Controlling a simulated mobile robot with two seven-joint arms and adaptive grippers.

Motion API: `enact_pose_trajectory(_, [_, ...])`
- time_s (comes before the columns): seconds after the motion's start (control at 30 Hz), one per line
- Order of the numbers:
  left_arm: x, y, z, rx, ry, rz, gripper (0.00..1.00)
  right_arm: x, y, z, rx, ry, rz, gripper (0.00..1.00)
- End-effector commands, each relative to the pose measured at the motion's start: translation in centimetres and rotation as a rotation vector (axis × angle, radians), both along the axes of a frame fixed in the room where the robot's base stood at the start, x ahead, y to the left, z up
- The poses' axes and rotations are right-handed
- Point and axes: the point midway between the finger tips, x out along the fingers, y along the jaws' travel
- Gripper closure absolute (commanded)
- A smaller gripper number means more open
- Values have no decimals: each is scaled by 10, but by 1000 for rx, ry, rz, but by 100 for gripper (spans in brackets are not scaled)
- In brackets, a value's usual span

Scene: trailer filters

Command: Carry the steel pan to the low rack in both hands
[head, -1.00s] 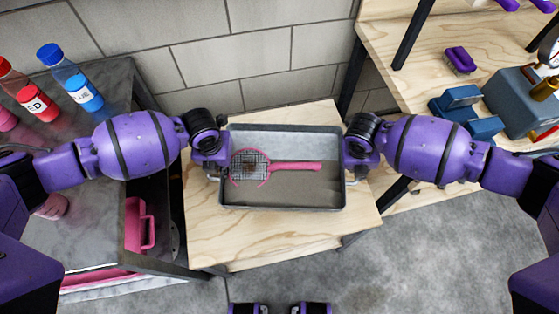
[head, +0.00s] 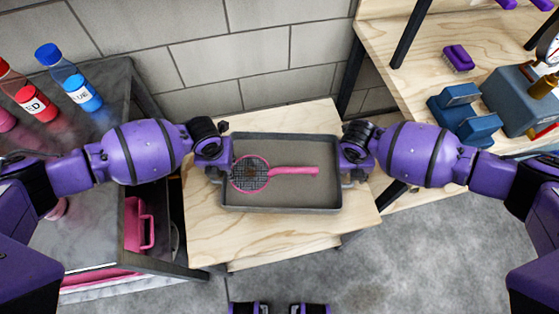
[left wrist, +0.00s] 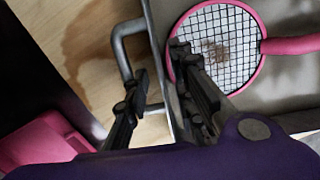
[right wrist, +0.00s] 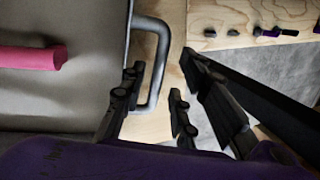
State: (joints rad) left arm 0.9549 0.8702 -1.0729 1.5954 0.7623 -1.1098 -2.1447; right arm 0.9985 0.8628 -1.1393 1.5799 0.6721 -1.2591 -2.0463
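The steel pan (head: 285,208) sits on a light wooden low rack (head: 270,240), level as far as I can see. A pink-rimmed mesh strainer (head: 250,174) lies in it, its handle pointing right. My left gripper (head: 213,165) is at the pan's left handle. In the left wrist view its fingers (left wrist: 160,85) stand apart, astride the wire handle (left wrist: 118,45), one over the pan rim. My right gripper (head: 351,165) is at the right handle (right wrist: 163,50). In the right wrist view its fingers (right wrist: 150,100) are also apart on either side of the handle.
A dark cart (head: 100,225) with red (head: 35,103) and blue (head: 82,90) bottles stands left. A block wall (head: 240,50) is behind. Floor in front is bare.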

Motion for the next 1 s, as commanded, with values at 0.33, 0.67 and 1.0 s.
enact_pose_trajectory(0.33, [-1,1,3,0,1,0,77,0,0,0,0,-1,0,72])
enact_pose_trajectory(0.67, [-8,1,62,0,-2,-2,77,0,0,0,0,-1,0,72])
enact_pose_trajectory(1.0, [-16,0,114,1,0,0,77,0,0,0,0,0,0,72])
